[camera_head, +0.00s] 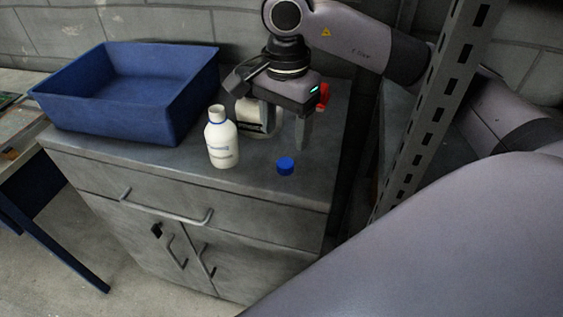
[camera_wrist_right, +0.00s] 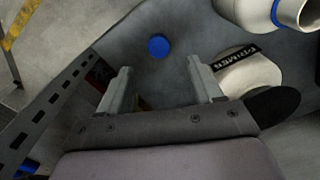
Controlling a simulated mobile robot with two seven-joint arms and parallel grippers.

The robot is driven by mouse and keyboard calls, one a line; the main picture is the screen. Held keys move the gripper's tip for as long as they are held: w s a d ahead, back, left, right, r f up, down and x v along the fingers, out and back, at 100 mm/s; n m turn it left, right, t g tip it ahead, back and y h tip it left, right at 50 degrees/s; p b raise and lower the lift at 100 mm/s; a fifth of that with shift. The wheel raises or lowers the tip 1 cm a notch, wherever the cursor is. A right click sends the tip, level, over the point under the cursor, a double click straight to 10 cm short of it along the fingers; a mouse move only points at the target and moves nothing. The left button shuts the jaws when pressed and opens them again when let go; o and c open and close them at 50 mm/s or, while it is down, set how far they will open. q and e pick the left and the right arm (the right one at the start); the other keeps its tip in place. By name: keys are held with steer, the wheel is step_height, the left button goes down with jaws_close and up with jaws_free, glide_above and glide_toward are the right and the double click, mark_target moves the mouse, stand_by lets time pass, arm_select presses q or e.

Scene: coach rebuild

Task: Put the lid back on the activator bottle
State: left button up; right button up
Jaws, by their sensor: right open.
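The activator bottle (camera_head: 221,143) is white with a blue neck ring and stands upright, uncapped, near the front of the grey cabinet top. Its open mouth also shows at the top right of the wrist view (camera_wrist_right: 252,12). The blue lid (camera_head: 285,166) lies on the cabinet top to the right of the bottle, near the front edge. It also shows ahead of the fingertips in the wrist view (camera_wrist_right: 158,46). My right gripper (camera_head: 272,128) is open and empty, behind the lid and above the cabinet top, apart from both. My left gripper is out of view.
A white container labelled PRIMER (camera_wrist_right: 250,75) stands beside the right gripper, partly hidden by it in the head view. A blue bin (camera_head: 170,115) fills the left of the cabinet top. A red object (camera_head: 323,96) is behind the gripper. A perforated metal post (camera_head: 430,110) stands at right.

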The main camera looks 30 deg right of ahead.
mark_target(285, 162)
steer(key=shift+f, duration=0.1)
steer(key=shift+f, duration=0.9)
steer(key=shift+f, duration=0.1)
step_height(285, 162, down, 5)
steer(key=shift+s+a+p, duration=0.1)
steer(key=shift+s+p, duration=0.05)
steer(key=shift+p, duration=0.45)
steer(key=c, duration=1.1)
